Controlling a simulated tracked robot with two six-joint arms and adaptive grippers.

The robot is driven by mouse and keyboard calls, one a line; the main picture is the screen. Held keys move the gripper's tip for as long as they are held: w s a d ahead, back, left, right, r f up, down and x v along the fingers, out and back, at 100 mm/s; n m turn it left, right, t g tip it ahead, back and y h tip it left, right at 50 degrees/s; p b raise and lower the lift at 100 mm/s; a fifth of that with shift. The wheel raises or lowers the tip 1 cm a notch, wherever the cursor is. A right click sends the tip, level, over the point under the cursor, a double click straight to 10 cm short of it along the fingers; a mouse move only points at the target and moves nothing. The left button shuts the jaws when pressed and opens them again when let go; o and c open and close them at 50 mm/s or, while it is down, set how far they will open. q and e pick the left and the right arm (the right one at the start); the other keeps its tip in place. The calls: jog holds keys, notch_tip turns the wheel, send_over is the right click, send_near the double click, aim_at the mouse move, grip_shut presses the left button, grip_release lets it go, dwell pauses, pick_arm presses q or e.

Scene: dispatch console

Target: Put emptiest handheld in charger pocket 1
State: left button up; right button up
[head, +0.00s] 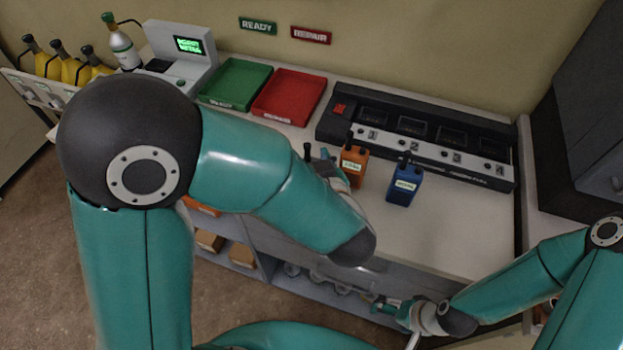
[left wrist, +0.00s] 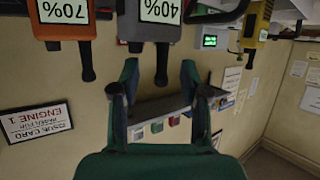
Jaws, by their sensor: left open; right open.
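An orange handheld (head: 353,168) and a blue handheld (head: 404,187) stand on the counter before the charger (head: 430,152); their labels are unreadable in the head view. Charger pocket 1 (head: 372,116) looks empty. The left wrist view is upside down. It shows an orange handheld marked 70% (left wrist: 64,20) and another marked 40% (left wrist: 150,30), each with a black antenna. My left gripper (left wrist: 160,78) is open, with the 40% handheld's antenna appearing between its fingers. My arm hides most of that gripper in the head view. My right gripper (head: 380,307) is open and empty near the counter's front.
A green tray (head: 236,83) and a red tray (head: 290,96) lie left of the charger. A console with a lit screen (head: 188,45) and yellow devices (head: 75,72) stand farther left. The counter right of the blue handheld is clear. A dark cabinet (head: 585,110) stands at right.

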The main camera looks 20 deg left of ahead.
aim_at(308, 156)
pick_arm(q)
jog(key=b+x, duration=0.1)
jog(key=x, duration=0.2)
jog(key=shift+s+f, duration=0.2)
jog(key=shift+w+a, duration=0.15)
jog(key=shift+w, duration=0.2)
grip_shut()
